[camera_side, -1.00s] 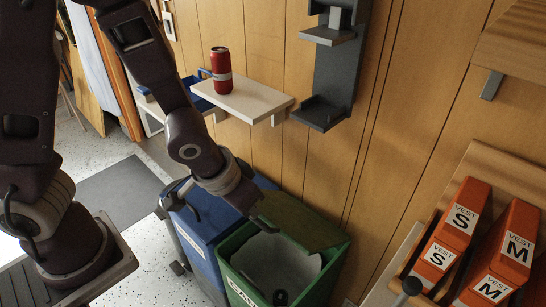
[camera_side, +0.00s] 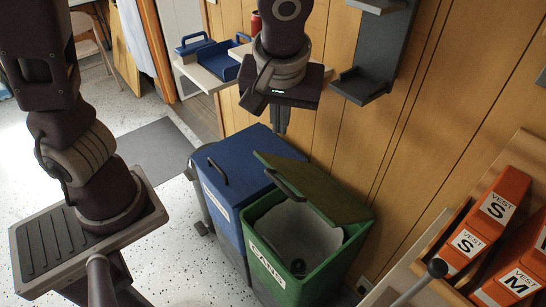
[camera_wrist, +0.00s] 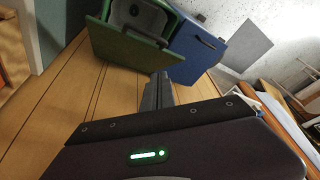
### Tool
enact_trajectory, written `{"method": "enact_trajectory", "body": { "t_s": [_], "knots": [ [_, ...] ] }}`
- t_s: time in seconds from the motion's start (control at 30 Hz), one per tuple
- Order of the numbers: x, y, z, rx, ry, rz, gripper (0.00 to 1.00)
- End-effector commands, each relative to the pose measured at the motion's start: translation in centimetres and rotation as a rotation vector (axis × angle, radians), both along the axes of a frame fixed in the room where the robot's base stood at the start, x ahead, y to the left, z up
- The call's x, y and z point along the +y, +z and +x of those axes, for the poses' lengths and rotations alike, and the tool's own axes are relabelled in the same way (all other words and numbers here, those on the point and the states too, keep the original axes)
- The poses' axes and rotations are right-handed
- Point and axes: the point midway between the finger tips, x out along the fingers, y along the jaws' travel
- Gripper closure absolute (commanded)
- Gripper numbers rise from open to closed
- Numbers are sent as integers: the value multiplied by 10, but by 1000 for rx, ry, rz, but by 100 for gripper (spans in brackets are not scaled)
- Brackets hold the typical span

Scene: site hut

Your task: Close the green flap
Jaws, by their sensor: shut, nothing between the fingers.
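The green flap (camera_side: 322,186) is the hinged lid of the green bin (camera_side: 315,278). It stands open, tilted up at the wall side, with a dark handle (camera_side: 287,186) on its front face. The bin's opening shows a pale grey inside with a small dark object. My gripper (camera_side: 281,129) is shut and empty, pointing down above and behind the flap's upper left corner, near the wall.
A blue bin (camera_side: 236,178) with a shut lid stands against the green bin's left side. A white shelf (camera_side: 205,78) with blue trays, a red can (camera_side: 256,22) and a dark wall bracket (camera_side: 362,85) are close to my gripper. Orange vest boxes (camera_side: 500,210) are at right.

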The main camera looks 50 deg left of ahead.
Motion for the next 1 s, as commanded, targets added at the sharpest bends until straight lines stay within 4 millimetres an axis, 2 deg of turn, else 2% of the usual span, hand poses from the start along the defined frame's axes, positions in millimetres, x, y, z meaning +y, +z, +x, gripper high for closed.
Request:
{"method": "enact_trajectory", "body": {
  "t_s": [0.03, 0.1, 0.2, 0.3, 0.47, 0.87, 1.0],
  "knots": [
    [-2, 2, 18, 19, 206, 11, 100],
    [-10, 5, 33, 54, 486, 12, 100],
    [-25, 6, 45, 100, 762, 17, 100],
    [-35, 6, 50, 129, 894, 24, 100],
    [-34, -5, 47, 140, 928, 27, 100],
    [-8, -86, 29, 138, 923, 29, 100],
    [-8, -106, 18, 137, 921, 27, 100]
  ]
}}
